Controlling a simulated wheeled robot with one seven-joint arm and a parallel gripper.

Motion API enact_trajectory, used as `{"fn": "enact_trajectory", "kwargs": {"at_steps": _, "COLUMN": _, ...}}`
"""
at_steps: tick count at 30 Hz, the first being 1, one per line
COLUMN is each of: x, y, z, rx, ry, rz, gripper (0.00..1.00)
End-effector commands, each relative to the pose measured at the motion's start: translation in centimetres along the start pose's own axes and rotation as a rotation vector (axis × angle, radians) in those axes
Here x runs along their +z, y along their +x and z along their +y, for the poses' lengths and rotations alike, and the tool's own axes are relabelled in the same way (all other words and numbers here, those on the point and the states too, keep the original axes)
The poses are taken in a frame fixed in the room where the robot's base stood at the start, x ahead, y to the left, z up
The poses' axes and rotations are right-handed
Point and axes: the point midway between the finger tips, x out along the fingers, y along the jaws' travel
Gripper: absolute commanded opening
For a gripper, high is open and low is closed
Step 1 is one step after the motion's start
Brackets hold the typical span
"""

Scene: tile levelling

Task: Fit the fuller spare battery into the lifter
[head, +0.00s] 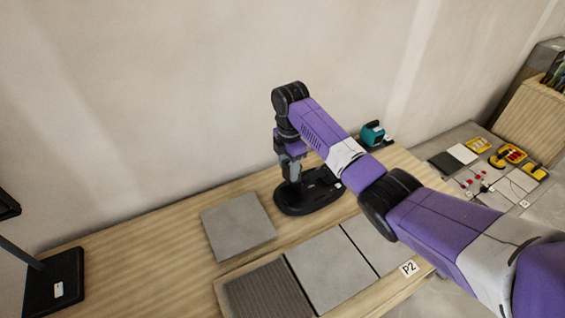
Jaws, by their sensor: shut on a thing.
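My gripper (291,172) points down over a black oval device (298,207) on the wooden bench. Its fingers are shut on a small dark thing that is low against the device and hardly shows, so I cannot tell whether it is a battery or part of the device. The device looks like the lifter, with a raised dark part and a small pale label on its right side. I cannot make out a battery slot or any charge marks. A teal unit (372,133) with a dark top stands on a black base behind my arm.
A grey tile (238,226) lies left of the device. Tiles (331,268) lie in front, by a "P2" tag (408,268). A black stand (54,282) is at the far left. Yellow trays (478,145) and small red pieces lie at the right. Bare bench lies left of the tile.

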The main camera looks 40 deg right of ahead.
Motion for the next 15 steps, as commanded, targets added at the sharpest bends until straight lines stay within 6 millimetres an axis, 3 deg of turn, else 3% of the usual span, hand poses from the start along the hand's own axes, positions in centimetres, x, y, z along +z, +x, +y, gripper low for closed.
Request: {"fn": "enact_trajectory", "kwargs": {"at_steps": 15, "x": 0.0, "y": 3.9, "z": 0.0, "rx": 0.000, "ry": 0.001, "rz": 0.000, "gripper": 0.07}}
